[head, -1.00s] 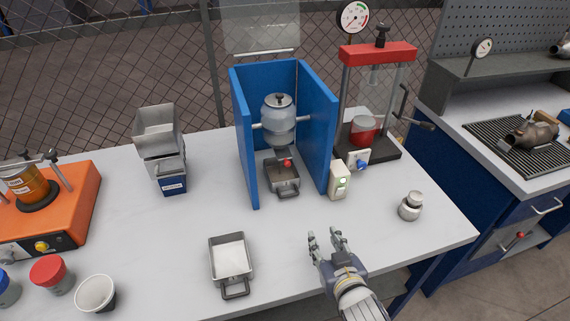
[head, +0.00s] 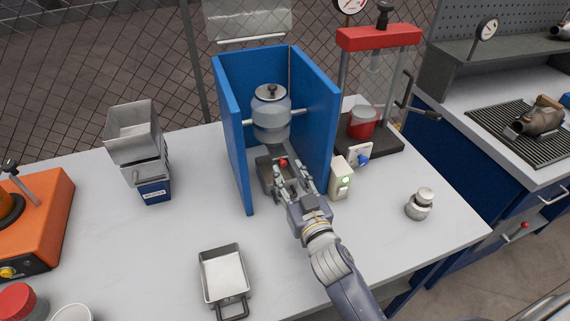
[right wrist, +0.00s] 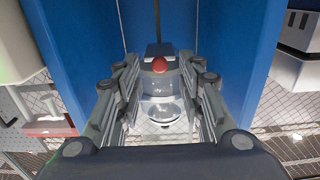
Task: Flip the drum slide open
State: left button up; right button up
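The drum (head: 271,112) is a grey rounded vessel with a black knob on its lid, held on a horizontal shaft inside the blue three-sided enclosure (head: 231,130). A red ball knob (head: 284,162) sits below it, at the slide. In the right wrist view the red knob (right wrist: 159,65) shows centred between the fingers, with the drum (right wrist: 160,95) behind it. My right gripper (head: 281,180) is open at the enclosure's front, its fingers close to the knob. I cannot tell whether they touch it. A metal tray under the drum is partly hidden by the gripper. My left gripper is not in view.
A switch box (head: 341,178) with a green light stands just right of my gripper. A metal pan (head: 223,277) lies in front on the table. Stacked bins (head: 137,138) stand left, a red-topped press (head: 379,38) right, and a small metal weight (head: 419,204) farther right.

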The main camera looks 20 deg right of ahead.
aim_at(284, 165)
jog(key=w, duration=0.3)
jog(key=shift+w, duration=0.15)
jog(key=shift+c, duration=0.8)
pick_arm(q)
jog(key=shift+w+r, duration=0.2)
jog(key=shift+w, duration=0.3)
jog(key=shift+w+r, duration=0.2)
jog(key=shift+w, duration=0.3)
pick_arm(e)
grip_shut()
